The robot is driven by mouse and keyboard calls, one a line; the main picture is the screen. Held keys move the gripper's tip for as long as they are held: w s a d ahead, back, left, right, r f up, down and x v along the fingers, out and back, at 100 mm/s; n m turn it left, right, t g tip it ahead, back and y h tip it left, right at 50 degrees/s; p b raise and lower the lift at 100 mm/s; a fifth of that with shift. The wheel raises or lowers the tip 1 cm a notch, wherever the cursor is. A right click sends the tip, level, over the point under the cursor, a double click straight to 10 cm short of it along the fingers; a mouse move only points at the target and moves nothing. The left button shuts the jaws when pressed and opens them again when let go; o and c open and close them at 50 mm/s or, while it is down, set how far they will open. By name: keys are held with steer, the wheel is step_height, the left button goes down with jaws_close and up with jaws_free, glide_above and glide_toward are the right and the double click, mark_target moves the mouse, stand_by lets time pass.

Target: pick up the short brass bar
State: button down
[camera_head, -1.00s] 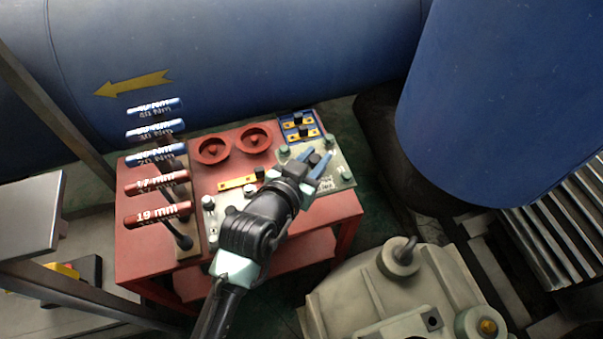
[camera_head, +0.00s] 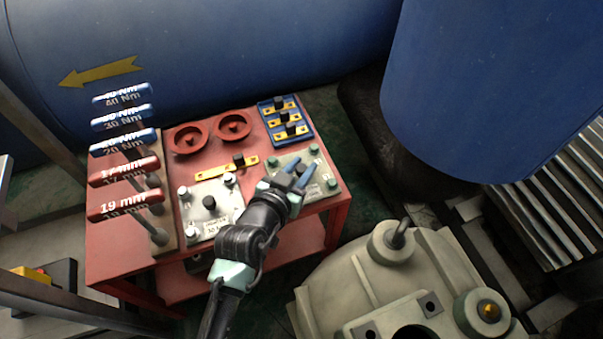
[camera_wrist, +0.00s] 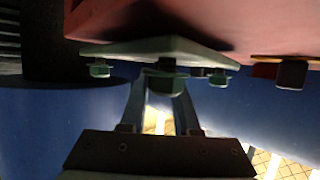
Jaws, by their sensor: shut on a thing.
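Several brass bars with black knobs show in the head view. Three short ones (camera_head: 285,121) lie in the blue tray (camera_head: 264,114) at the back right of the red table, and a longer one (camera_head: 210,173) lies in the middle. My gripper (camera_head: 303,173) is at the grey plate with green corner bolts (camera_head: 321,181), to the front of the tray and apart from the bars. Its blue fingers are shut on the plate's dark knob. In the wrist view the fingers (camera_wrist: 162,92) reach the grey plate (camera_wrist: 190,50), partly hidden behind a green bolt.
A white plate (camera_head: 222,213) with a black knob stands left of my gripper. Two red round dishes (camera_head: 188,139) are behind it. Upright tools with blue and red labelled handles (camera_head: 122,172) line the table's left side. A large beige machine (camera_head: 375,285) stands in front, right.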

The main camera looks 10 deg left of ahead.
steer(key=shift+f, duration=0.2)
steer(key=shift+f, duration=0.15)
steer(key=c, duration=1.1)
jaws_free()
steer(key=shift+f, duration=0.25)
steer(key=o, duration=0.5)
steer(key=shift+c, duration=0.2)
steer(key=shift+r, duration=0.1)
steer(key=shift+r, duration=0.15)
steer(key=shift+s+a+r, duration=0.15)
steer(key=shift+s+r, duration=0.1)
steer(key=shift+s, duration=0.1)
steer(key=p+v, duration=0.3)
steer(key=v, duration=0.8)
